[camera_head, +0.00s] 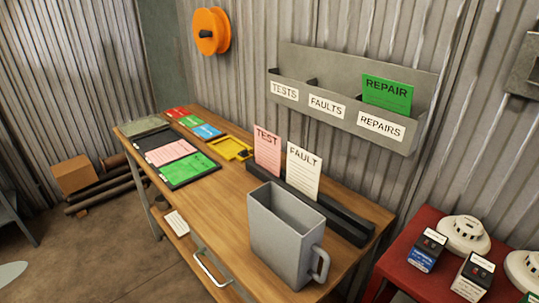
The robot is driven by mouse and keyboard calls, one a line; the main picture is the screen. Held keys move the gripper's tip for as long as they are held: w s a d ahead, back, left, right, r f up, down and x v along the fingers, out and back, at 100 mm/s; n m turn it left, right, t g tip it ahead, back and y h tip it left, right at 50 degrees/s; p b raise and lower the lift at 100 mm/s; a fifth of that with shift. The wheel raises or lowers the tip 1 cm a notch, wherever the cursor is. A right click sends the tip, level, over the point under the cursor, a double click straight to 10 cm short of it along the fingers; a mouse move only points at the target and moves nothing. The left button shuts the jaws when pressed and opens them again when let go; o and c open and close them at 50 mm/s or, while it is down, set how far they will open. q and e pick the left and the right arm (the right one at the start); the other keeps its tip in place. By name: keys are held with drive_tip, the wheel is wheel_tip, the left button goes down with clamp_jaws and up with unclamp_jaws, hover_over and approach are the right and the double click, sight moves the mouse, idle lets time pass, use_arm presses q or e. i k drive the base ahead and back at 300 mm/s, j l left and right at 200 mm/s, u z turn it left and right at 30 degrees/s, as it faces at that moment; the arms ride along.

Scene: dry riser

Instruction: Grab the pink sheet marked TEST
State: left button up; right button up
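The pink sheet marked TEST (267,150) stands upright in a dark slotted holder (335,215) on the wooden table. A cream sheet marked FAULT (303,171) stands in the same holder, to its right and nearer. The lower edges of both sheets are hidden in the holder. Another pink sheet (168,152) lies flat on a dark board on the table, with a green sheet (184,169) beside it. Neither of my grippers is in view.
A grey open container with a handle (283,240) stands in front of the holder. A grey wall rack (350,66) has pockets labelled TESTS, FAULTS and REPAIRS; a green REPAIR sheet (387,94) is in the REPAIRS pocket. A red table (405,240) with detectors stands right.

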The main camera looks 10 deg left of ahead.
sight(267, 145)
drive_tip(key=u, duration=0.5)
drive_tip(key=k+l, duration=0.1)
drive_tip(key=k+z, duration=0.3)
drive_tip(key=k+l+z, duration=0.1)
drive_tip(key=k+z, duration=0.2)
drive_tip(key=z, duration=1.8)
drive_tip(key=k+j+z, duration=0.2)
drive_tip(key=j+z, duration=0.2)
drive_tip(key=j, duration=0.2)
drive_tip(key=k+j+z, duration=0.15)
drive_tip(key=k+j, duration=0.2)
drive_tip(key=j, duration=0.2)
drive_tip(key=k+j, duration=0.25)
drive_tip(key=j, duration=0.15)
drive_tip(key=k+j, duration=0.2)
drive_tip(key=j, duration=0.2)
drive_tip(key=k+j, duration=0.2)
drive_tip(key=j, duration=0.2)
drive_tip(key=k+j, duration=0.25)
drive_tip(key=j, duration=0.15)
